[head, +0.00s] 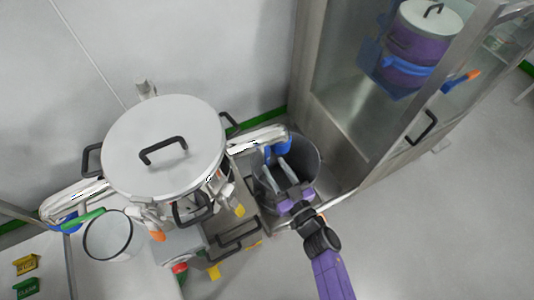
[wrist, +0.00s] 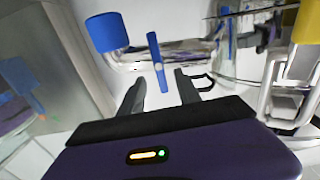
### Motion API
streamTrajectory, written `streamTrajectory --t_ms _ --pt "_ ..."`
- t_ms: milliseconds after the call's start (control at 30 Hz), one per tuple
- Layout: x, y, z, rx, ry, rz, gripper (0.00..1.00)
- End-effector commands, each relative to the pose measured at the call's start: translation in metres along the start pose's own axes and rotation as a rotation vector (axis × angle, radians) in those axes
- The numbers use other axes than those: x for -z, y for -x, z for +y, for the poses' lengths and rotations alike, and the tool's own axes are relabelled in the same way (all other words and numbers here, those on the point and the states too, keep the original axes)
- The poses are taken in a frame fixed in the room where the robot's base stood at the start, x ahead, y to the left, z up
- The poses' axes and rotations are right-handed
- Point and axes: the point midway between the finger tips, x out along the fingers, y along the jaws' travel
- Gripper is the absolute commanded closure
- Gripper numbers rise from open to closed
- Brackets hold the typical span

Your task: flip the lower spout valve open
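A steel spout (head: 258,138) runs out from the right side of the lidded vessel (head: 165,183). Its blue end (head: 280,148) is over a dark bin (head: 312,158). In the wrist view the spout pipe (wrist: 180,55) lies across the top, with a blue cap (wrist: 108,32) on its left end and an upright blue lever (wrist: 157,62) in front of it. My gripper (head: 274,164) is open and empty, just below the blue end; it also shows in the wrist view (wrist: 160,80). The lever's lower end appears between the fingertips; contact cannot be told.
A left spout (head: 75,197) with a green handle (head: 85,219) is near a white container (head: 108,236). A glass cabinet (head: 350,100) stands at the right, with a steel-framed door. In the wrist view, steel tubing (wrist: 270,95) and a yellow part (wrist: 308,22) are at the right.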

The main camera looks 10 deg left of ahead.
Motion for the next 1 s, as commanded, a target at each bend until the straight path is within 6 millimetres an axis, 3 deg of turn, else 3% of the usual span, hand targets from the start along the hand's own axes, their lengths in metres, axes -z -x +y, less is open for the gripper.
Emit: streamTrajectory --t_ms 300,733,767,933,1000 --pt "-0.003 -0.047 0.0 0.001 0.002 0.002 0.6" --pt "-0.001 -0.059 0.0 -0.002 -0.001 -0.001 0.6" --pt "-0.001 -0.059 0.0 -0.002 -0.001 -0.001 0.62" --pt "-0.001 -0.059 0.0 -0.002 0.0 -0.001 0.96" --pt "-0.001 -0.059 0.0 -0.002 -0.001 -0.001 1.0"
